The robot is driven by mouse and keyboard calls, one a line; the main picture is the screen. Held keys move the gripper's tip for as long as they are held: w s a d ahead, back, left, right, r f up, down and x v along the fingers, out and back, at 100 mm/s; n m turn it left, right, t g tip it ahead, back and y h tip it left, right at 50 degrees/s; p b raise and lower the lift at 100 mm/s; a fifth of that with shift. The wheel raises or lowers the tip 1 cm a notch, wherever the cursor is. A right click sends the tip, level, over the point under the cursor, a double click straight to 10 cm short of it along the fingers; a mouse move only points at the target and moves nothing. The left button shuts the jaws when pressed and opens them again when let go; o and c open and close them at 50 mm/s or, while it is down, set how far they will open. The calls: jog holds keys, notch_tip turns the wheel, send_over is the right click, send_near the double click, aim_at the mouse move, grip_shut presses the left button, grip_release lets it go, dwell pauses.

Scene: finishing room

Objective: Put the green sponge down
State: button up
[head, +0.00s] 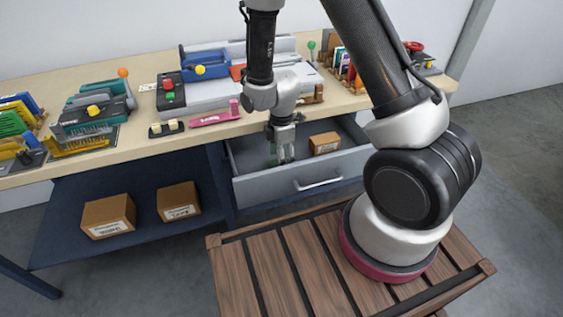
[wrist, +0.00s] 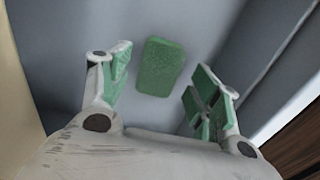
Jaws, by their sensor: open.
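The green sponge (wrist: 161,67) shows in the wrist view, lying on the grey floor of the open drawer (wrist: 140,20). My gripper (wrist: 157,92) is open, with one finger on each side in the picture and a gap between each finger and the sponge. In the head view my gripper (head: 283,157) reaches down into the left part of the open drawer (head: 300,185). The sponge cannot be made out clearly there, as the fingers cover that spot.
A small cardboard box (head: 325,143) sits in the drawer's right part. The workbench top (head: 60,80) above holds machines and several tools. Two cardboard boxes (head: 108,216) (head: 178,201) stand on the blue lower shelf (head: 145,222). The drawer walls are close around my gripper.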

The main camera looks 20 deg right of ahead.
jog(key=s+d+r+m+t, duration=0.1)
jog(key=d+r+m, duration=0.1)
jog(key=r, duration=0.8)
jog(key=d+r+m, duration=0.2)
jog(key=r, duration=0.7)
jog(key=s+d+r+m+t, duration=0.1)
jog(key=s+d+r+m, duration=0.4)
jog(key=s+r+m, duration=0.2)
jog(key=s+d+r+m+t, duration=0.2)
jog(key=s+d+r+m, duration=0.3)
jog(key=s+r, duration=0.6)
jog(key=shift+d+m, duration=0.25)
jog(key=shift+m, duration=0.75)
